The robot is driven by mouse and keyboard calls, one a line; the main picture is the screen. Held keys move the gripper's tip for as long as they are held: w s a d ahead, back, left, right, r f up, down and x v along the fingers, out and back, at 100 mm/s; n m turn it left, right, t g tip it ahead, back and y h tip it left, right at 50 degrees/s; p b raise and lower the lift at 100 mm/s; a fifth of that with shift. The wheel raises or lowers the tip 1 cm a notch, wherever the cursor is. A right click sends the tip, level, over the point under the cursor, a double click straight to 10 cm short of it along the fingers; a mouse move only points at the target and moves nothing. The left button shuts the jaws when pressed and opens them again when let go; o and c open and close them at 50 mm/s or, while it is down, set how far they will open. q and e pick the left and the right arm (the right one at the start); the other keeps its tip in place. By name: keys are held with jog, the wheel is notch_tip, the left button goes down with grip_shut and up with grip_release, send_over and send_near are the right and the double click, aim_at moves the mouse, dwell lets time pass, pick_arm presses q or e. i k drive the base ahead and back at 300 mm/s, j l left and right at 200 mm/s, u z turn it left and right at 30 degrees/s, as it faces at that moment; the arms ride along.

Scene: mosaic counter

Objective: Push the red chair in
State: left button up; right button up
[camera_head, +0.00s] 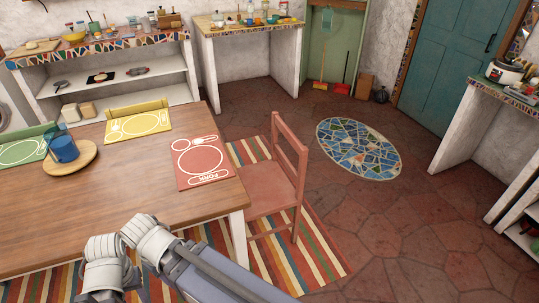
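The red chair (272,190) stands at the right end of the wooden table (120,215), with its backrest (290,150) on the side away from the table. Its seat reaches toward the table's end, and the near part of the seat lies close to the table's corner. A red placemat (204,161) lies on the table in front of the chair. Grey and white arm links of mine cross the bottom of the view in front of the table's near edge. Neither of my grippers shows.
A blue cup (64,149) stands on a round wooden board (70,160) on the table. A striped rug (318,262) lies under the table and chair. The tiled floor to the right of the chair is clear, with a blue mosaic oval (358,148) on it.

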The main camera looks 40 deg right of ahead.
aim_at(270, 190)
jog(key=l+u, duration=0.2)
jog(key=l, duration=0.7)
jog(key=l+u, duration=0.2)
jog(key=l, duration=0.75)
jog(key=k+l+u, duration=0.15)
jog(key=l, duration=1.35)
jog(key=k+l, duration=0.15)
jog(key=l, duration=1.1)
